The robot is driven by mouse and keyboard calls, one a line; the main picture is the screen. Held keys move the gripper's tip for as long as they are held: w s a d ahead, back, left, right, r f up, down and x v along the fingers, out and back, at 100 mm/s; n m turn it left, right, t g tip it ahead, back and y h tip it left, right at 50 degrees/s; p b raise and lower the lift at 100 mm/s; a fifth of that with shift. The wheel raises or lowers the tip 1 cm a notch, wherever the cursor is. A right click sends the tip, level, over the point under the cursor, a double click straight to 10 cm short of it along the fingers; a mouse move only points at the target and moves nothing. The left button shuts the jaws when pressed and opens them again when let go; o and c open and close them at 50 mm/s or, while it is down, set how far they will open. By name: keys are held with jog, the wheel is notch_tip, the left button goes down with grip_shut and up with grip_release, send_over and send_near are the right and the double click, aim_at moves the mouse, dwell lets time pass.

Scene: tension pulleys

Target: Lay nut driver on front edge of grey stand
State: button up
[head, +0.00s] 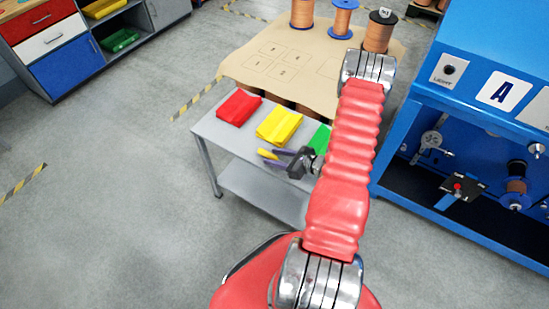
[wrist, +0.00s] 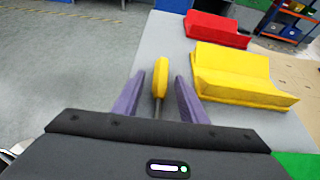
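The nut driver, with a yellow handle (wrist: 161,76) and a thin dark shaft, lies between the two purple fingers of my gripper (wrist: 158,98) in the wrist view. A gap shows on each side of it, so the fingers are open around it and appear not to touch it. In the head view my gripper (head: 270,156) is at the front edge of the grey stand (head: 222,136), with a bit of yellow between the fingers. The driver appears over the stand top near that edge; its contact with the top is hard to see. The shaft's lower end is hidden behind my gripper body.
A red bin (head: 239,107), a yellow bin (head: 279,125) and a green bin (head: 320,139) stand on the stand behind my gripper. A tan table (head: 240,68) with wire spools is behind. A blue machine (head: 410,120) stands at right.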

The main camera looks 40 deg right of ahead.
jog(key=shift+s+d+r, duration=0.2)
jog(key=shift+s+r, duration=0.05)
jog(key=shift+s, duration=0.15)
jog(key=v, duration=1.1)
jog(key=shift+s, duration=0.1)
dwell(0.4)
